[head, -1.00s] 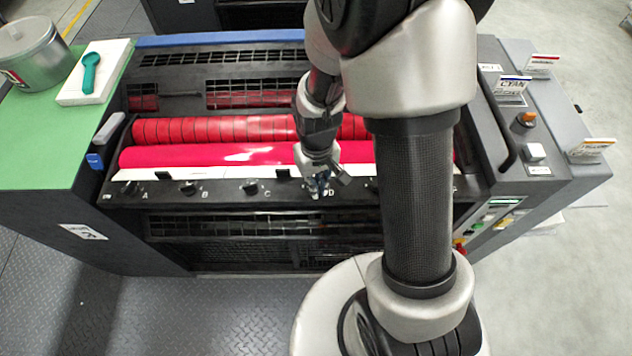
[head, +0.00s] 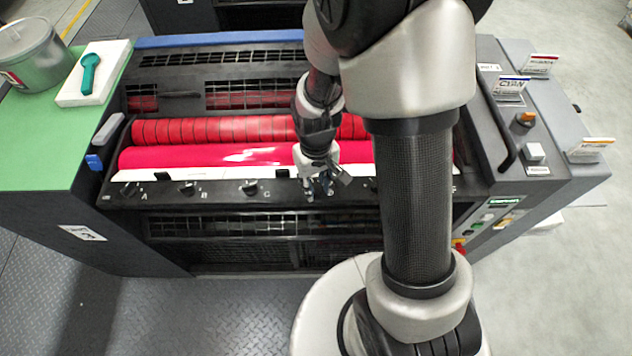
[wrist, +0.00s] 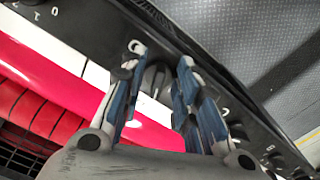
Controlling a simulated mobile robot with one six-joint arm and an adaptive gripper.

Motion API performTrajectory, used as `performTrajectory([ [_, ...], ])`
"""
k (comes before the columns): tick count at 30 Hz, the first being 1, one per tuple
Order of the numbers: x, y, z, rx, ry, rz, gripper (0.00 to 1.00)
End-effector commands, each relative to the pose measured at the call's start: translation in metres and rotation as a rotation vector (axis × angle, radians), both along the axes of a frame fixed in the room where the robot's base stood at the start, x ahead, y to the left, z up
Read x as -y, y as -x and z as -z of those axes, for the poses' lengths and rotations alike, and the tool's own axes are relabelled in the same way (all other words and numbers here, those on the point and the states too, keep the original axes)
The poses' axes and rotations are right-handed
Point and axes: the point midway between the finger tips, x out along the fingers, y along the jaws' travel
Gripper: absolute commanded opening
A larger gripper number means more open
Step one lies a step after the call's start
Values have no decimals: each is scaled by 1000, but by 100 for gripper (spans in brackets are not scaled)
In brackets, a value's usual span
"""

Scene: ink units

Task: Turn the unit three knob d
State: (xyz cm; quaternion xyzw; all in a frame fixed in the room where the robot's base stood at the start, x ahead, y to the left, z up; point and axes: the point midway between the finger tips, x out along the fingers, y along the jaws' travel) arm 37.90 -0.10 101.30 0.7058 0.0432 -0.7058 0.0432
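The knob row runs along the front of the red-roller unit, with knobs A (head: 132,188), B (head: 188,188) and C (head: 250,187) in the head view. Knob D is hidden behind my gripper (head: 318,190) there. In the wrist view a dark knob (wrist: 153,76), in D's place in the row, shows between the two spread fingers of my gripper (wrist: 162,62). The fingers stand on either side of it with visible gaps. I cannot tell how far above the panel the fingertips are.
Red rollers (head: 210,155) lie behind the knob row. The floor in front is clear.

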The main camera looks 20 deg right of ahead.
Motion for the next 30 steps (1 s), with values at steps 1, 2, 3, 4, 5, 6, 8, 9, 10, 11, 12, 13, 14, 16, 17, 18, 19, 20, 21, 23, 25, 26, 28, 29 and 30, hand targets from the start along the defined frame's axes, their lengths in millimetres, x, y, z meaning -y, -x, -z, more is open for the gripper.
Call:
performTrajectory([
  [1, 0, 0, 0, 0, 0, 0, 29],
  [2, 0, 0, 0, 0, 0, 0, 29],
  [3, 0, 0, 0, 0, 0, 0, 29],
  [4, 0, 0, -2, 1, 0, 0, 29],
  [5, 0, 0, -3, 1, 0, 0, 29],
  [6, 0, -1, -6, 3, 0, 0, 29],
  [8, 0, -1, -14, 5, 0, 0, 29],
  [9, 0, -1, -20, 6, 0, 0, 29],
  [10, 0, -2, -26, 7, 0, 0, 29],
  [11, 0, -2, -32, 7, 0, 0, 29],
  [12, 0, -2, -41, 7, 0, 0, 29],
  [13, 0, -2, -48, 9, 0, 0, 29],
  [14, 0, -2, -55, 8, 0, 0, 29],
  [16, 0, -2, -70, 8, 0, 0, 29],
  [17, 0, -2, -76, 8, 0, 0, 29],
  [18, 0, -2, -84, 7, 0, 0, 29],
  [19, 0, -1, -89, 5, 0, 0, 29],
  [20, 0, -1, -95, 6, 0, 0, 29],
  [21, 0, -1, -101, 5, 0, 0, 29],
  [23, 0, -1, -108, 4, 0, 0, 29],
  [25, 0, 0, -114, 2, 0, 0, 29],
  [26, 0, 0, -116, 1, 0, 0, 29],
  [28, 0, 0, -119, 1, 0, 0, 29],
  [29, 0, 0, -120, 1, 0, 0, 29],
  [30, 0, 0, -120, 1, 0, 0, 29],
])
